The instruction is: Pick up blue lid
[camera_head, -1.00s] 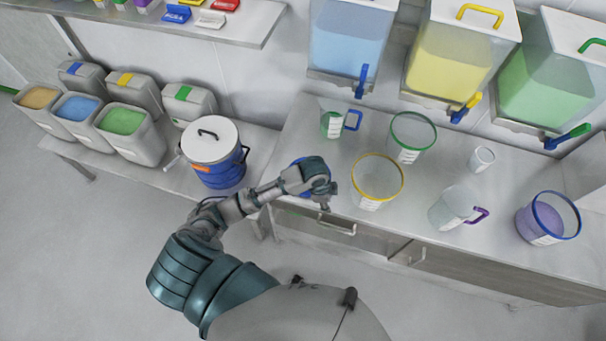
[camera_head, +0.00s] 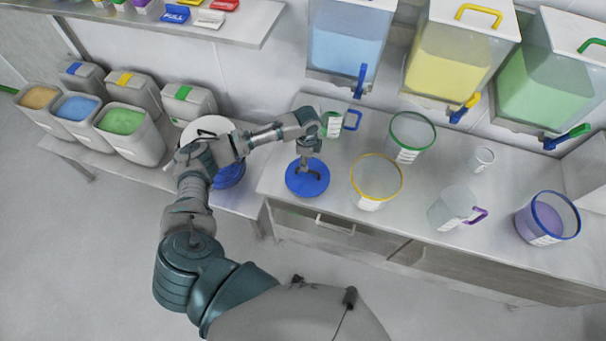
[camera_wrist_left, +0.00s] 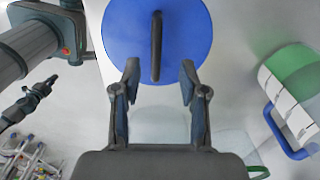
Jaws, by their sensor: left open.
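The blue lid (camera_head: 308,184) is a round disc lying flat on the left end of the steel counter in the head view. In the left wrist view the blue lid (camera_wrist_left: 185,52) fills the top middle, with a dark upright handle across its centre. My left gripper (camera_head: 308,172) is over the lid, pointing down. In the left wrist view its two fingers (camera_wrist_left: 157,88) are spread apart with nothing between them, and the handle lies just ahead of the tips. Whether the fingers touch the lid cannot be told.
A yellow-rimmed container (camera_head: 377,184) stands just right of the lid. A blue drum with a white lid (camera_head: 228,178) is partly hidden behind my left arm.

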